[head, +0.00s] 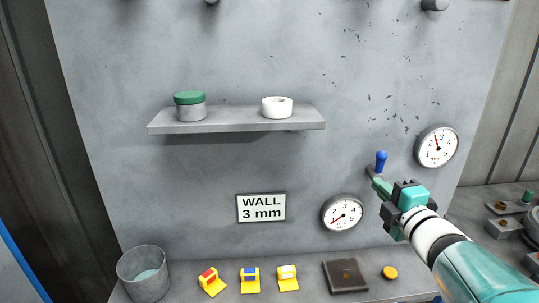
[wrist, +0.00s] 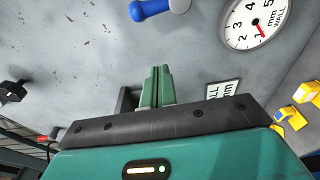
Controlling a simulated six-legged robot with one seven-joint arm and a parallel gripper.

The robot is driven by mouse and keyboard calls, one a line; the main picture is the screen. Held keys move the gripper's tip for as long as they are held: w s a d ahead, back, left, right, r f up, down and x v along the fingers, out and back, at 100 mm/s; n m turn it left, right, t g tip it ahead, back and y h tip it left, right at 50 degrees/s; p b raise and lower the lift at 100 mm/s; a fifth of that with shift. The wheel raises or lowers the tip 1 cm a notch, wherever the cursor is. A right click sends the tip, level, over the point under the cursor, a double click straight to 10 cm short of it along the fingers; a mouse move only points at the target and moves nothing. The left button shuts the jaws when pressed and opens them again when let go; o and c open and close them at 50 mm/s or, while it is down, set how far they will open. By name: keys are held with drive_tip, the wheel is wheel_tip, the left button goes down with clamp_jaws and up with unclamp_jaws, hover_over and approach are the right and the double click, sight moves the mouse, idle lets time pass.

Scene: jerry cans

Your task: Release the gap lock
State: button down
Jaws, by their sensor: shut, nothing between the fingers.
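A blue-handled lever (head: 381,160) stands out from the grey wall panel, left of the upper dial; no label shows which part is the gap lock. The blue handle also shows at the top edge of the wrist view (wrist: 150,8), partly cut off. My gripper (head: 378,184) is just below the blue handle in the head view. In the wrist view its green fingers (wrist: 157,87) are pressed together and empty, apart from the handle. Whether the fingertips touch the wall or the lever's base cannot be told.
An upper dial (head: 436,147) and a lower dial (head: 342,213) flank my gripper. A "WALL 3 mm" sign (head: 261,207) hangs left. A shelf (head: 235,119) holds a green-lidded jar and a white roll. Yellow blocks (head: 250,280) and a bucket (head: 145,274) stand on the ledge.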

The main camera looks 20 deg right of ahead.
sight(377, 164)
drive_tip(key=w+d, duration=0.5)
drive_tip(key=w, duration=0.3)
idle(0.4)
drive_tip(key=shift+w, duration=0.1)
